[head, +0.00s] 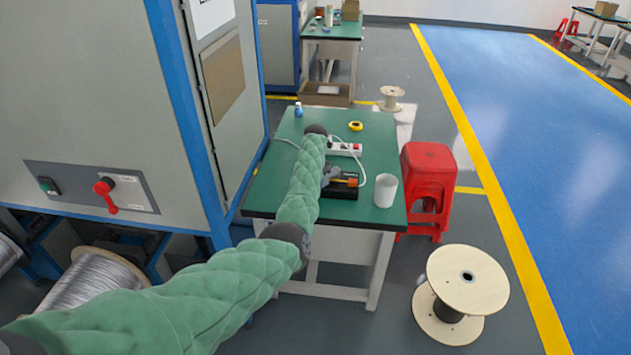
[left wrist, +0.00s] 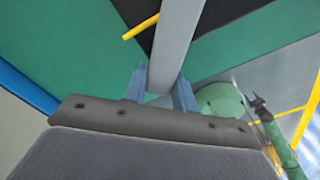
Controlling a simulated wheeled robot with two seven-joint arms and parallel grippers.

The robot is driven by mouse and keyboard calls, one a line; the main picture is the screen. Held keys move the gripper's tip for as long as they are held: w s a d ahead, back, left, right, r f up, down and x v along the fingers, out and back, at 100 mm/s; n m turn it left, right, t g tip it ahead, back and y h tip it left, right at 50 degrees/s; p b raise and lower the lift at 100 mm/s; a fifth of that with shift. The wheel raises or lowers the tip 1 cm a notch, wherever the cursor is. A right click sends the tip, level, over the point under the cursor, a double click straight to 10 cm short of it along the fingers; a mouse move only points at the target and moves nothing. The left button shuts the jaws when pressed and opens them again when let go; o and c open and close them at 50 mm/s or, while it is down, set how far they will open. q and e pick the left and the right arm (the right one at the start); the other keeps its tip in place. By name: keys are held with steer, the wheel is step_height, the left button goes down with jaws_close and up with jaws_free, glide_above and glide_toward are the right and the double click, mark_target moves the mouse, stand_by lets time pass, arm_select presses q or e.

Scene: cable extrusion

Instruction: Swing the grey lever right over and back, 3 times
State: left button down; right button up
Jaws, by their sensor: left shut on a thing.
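The grey lever (left wrist: 175,45) is a flat grey bar that runs down between my left gripper's fingers in the left wrist view. My left gripper (left wrist: 160,92) is shut on it, with one finger on each side. In the head view my left gripper (head: 331,176) is at the black device (head: 342,192) on the green table, and the lever is mostly hidden there by my arm. A yellow rod (left wrist: 141,27) sticks out beside the lever. My right gripper (left wrist: 258,104) shows small at the right of the left wrist view, away from the lever; its jaws are too small to judge.
A grey cabinet (head: 100,100) stands left. A red stool (head: 428,180) and wooden spool (head: 460,290) stand right.

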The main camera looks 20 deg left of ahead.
steer(key=shift+s+a+f, duration=0.1)
steer(key=shift+s+a, duration=0.1)
steer(key=shift+s, duration=0.05)
arm_select(q)
steer(key=c, duration=1.1)
jaws_free()
steer(key=shift+w, duration=0.1)
arm_select(e)
steer(key=shift+d, duration=0.1)
steer(key=shift+d, duration=0.1)
arm_select(q)
steer(key=shift+r, duration=0.4)
step_height(320, 180, up, 6)
steer(key=shift+f+b, duration=0.2)
steer(key=shift+b, duration=1.05)
steer(key=shift+r, duration=0.7)
arm_select(e)
steer(key=shift+w+a+r, duration=0.4)
steer(key=shift+w+r, duration=0.2)
steer(key=shift+r, duration=0.1)
steer(key=shift+w+a+r, duration=0.35)
steer(key=shift+w+r, duration=0.2)
steer(key=shift+r, duration=0.15)
steer(key=shift+w+a+r, duration=0.4)
steer(key=shift+w+r, duration=0.2)
steer(key=shift+r, duration=0.1)
